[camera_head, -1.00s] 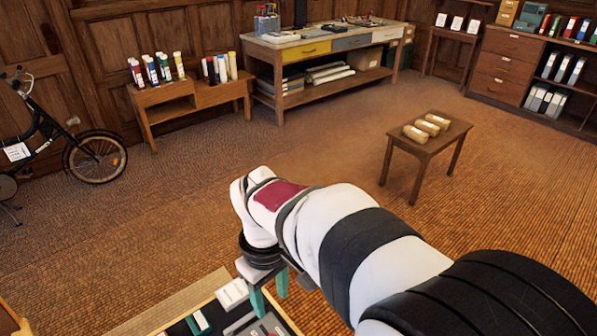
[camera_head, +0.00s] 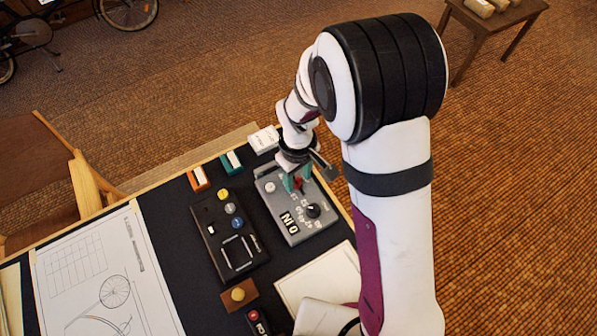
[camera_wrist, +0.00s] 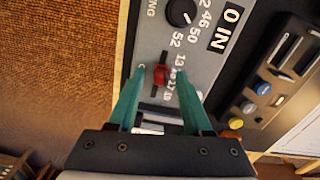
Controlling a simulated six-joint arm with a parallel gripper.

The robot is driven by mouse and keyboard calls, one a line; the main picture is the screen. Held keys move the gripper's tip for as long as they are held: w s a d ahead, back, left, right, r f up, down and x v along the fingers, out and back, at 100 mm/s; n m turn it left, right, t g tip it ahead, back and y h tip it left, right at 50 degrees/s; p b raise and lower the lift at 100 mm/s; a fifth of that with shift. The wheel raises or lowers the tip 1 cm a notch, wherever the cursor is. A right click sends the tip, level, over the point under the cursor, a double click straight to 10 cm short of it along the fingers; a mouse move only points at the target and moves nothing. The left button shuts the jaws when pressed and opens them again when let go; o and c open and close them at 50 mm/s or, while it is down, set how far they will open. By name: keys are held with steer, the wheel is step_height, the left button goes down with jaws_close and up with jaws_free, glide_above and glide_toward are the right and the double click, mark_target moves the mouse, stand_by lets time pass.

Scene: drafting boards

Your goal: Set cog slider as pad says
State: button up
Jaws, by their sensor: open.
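The grey panel (camera_head: 290,222) lies on the dark-topped board in the head view and has a black dial (camera_head: 313,211) and the large marking "0 IN". In the wrist view, a red slider knob (camera_wrist: 161,76) sits partway along a short dark slot beside a row of small numbers from about 13 to 19. The exact number it stands at is hard to read. My gripper (camera_wrist: 160,74) is open, with one teal finger on each side of the knob; contact cannot be told. In the head view, the fingers (camera_head: 297,181) are low over the panel. No pad's wording is readable.
A black box with coloured knobs (camera_head: 222,262) stands left of the panel. An orange block (camera_head: 198,179), a green block (camera_head: 231,163) and a white block (camera_head: 265,139) are behind. A blank-looking sheet (camera_head: 320,278) lies in front; a bicycle drawing (camera_head: 105,265) lies left.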

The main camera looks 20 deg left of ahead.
jaws_close()
stand_by(1.3)
